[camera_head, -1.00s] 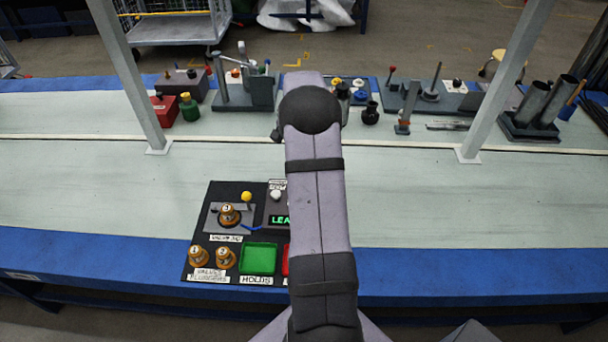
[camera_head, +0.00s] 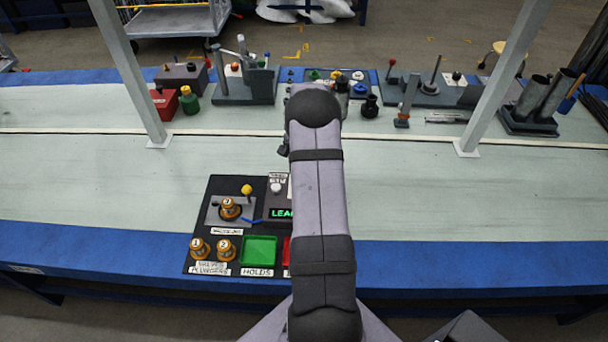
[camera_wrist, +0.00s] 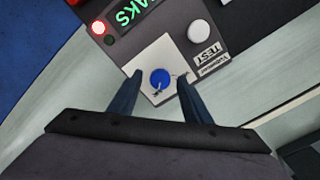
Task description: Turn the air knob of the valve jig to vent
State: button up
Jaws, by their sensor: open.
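A round blue knob (camera_wrist: 160,78) with a pale pointer mark sits on a white square plate (camera_wrist: 146,58) in the wrist view. I take it for the air knob; its small lettering is unreadable. My gripper (camera_wrist: 159,74) is open, with one finger on each side of the knob in the picture. I cannot tell whether either finger touches it. In the head view my arm hides the knob and gripper. The valve jig (camera_head: 214,211), with a brass plunger and a yellow ball, shows left of my arm.
Two brass plungers (camera_head: 212,250) and a green tray (camera_head: 259,251) are at the board's front. Bench fixtures line the back; the middle strip is clear.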

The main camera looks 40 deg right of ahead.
jog(key=shift+f, duration=0.1)
jog(key=shift+c, duration=0.4)
jog(key=c, duration=1)
